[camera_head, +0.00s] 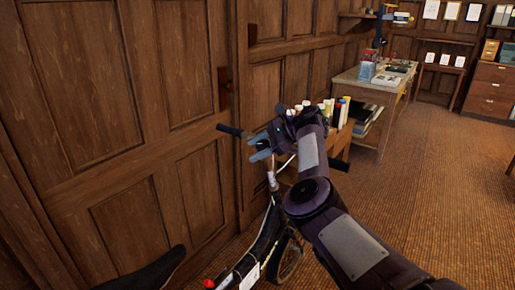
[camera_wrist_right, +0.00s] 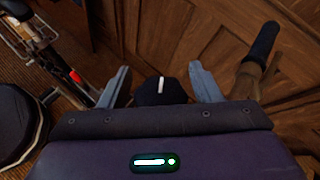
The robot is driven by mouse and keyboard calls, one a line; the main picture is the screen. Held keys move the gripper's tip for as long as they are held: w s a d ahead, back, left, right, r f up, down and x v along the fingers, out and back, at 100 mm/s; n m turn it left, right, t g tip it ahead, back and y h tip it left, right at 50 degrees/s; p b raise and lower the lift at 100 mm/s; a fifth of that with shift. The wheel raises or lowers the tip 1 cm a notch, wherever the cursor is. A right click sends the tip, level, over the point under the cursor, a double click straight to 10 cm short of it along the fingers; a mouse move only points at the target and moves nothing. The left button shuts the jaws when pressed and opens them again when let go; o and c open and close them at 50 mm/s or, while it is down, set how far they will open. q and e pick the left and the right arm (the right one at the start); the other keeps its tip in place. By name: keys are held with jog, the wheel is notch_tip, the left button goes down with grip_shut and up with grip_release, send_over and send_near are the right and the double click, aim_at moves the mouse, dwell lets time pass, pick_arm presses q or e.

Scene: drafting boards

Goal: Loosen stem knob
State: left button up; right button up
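A bicycle (camera_head: 262,240) stands along the wooden panelled wall, with its stem (camera_head: 271,178) below my right gripper (camera_head: 260,147). A black stem knob with a white line on top (camera_wrist_right: 160,91) shows in the right wrist view. The two grey-blue fingers of my right gripper (camera_wrist_right: 160,86) are apart, one on each side of the knob, with visible gaps. I cannot tell whether the fingertips are level with the knob. In the head view the knob is not clearly seen. My left gripper is not in view.
The left handlebar grip (camera_head: 230,130) is close to the wall panels (camera_head: 180,130); the other grip (camera_head: 338,165) lies beyond my right arm. The saddle (camera_head: 145,272) is at bottom left. A side table with bottles (camera_head: 343,112) and a workbench (camera_head: 375,80) stand behind. Open carpet (camera_head: 440,190) lies right.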

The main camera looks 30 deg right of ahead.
aim_at(268, 142)
jog(key=b+v, duration=0.1)
jog(key=v, duration=0.7)
jog(key=shift+f, duration=0.1)
dwell(0.6)
